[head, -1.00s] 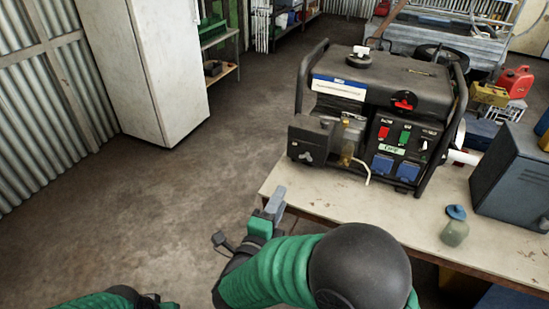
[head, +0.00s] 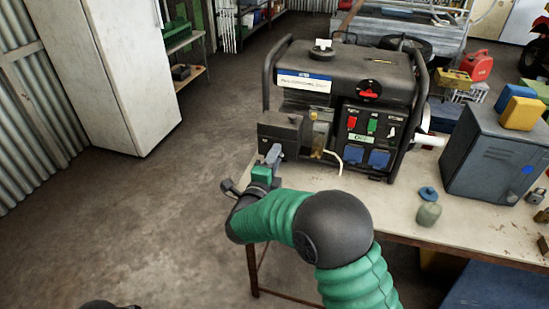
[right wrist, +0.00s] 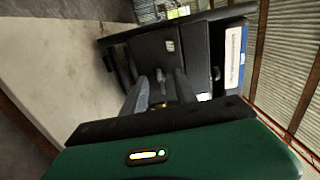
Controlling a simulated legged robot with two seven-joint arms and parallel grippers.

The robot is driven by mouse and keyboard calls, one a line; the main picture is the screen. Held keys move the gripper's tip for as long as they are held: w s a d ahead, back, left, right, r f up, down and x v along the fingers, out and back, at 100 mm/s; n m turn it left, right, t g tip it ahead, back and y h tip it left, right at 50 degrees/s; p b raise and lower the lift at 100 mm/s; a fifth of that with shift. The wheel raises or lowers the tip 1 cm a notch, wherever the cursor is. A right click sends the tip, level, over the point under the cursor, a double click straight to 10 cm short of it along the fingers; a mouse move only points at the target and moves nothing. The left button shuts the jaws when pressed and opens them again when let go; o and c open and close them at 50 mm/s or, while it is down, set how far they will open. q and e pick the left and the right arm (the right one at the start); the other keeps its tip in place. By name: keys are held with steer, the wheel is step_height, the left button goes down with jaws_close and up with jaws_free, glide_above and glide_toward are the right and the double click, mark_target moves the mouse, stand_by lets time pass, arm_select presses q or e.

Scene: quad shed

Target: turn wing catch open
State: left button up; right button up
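The generator (head: 345,85) stands on the bench, with a dark box-shaped cover (head: 278,126) on its left front. The right wrist view shows this cover (right wrist: 150,58) close up. A small grey wing catch (right wrist: 161,76) shows low on it, between my fingertips in the picture. My right gripper (head: 272,156) is just in front of the cover, hiding the catch in the head view. In the right wrist view the two fingers (right wrist: 160,84) stand apart, open. I cannot tell whether they touch the catch. My left gripper is out of view.
The bench (head: 330,182) also holds a small bottle (head: 429,214), its blue cap (head: 428,193) and a grey metal box (head: 495,160) to the right. A white cabinet (head: 110,70) stands at the left. The floor left of the bench is clear.

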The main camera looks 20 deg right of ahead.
steer(key=shift+w+d, duration=0.1)
steer(key=shift+d, duration=0.15)
steer(key=shift+a, duration=0.3)
jaws_close()
